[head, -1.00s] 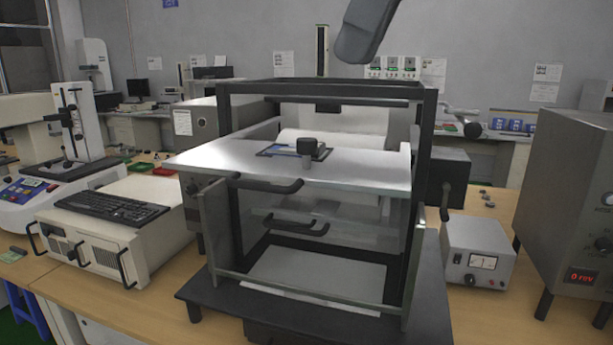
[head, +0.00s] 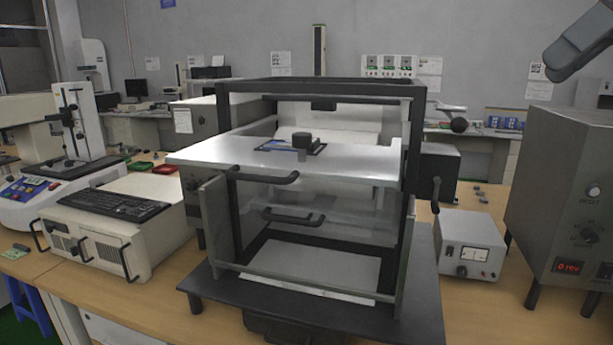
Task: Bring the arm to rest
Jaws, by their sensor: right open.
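My left gripper is out of view.
A dark round part (head: 301,139) sits on the shelf. A cabinet (head: 563,190) and a small meter box (head: 468,246) stand right, a keyboard (head: 108,205) left.

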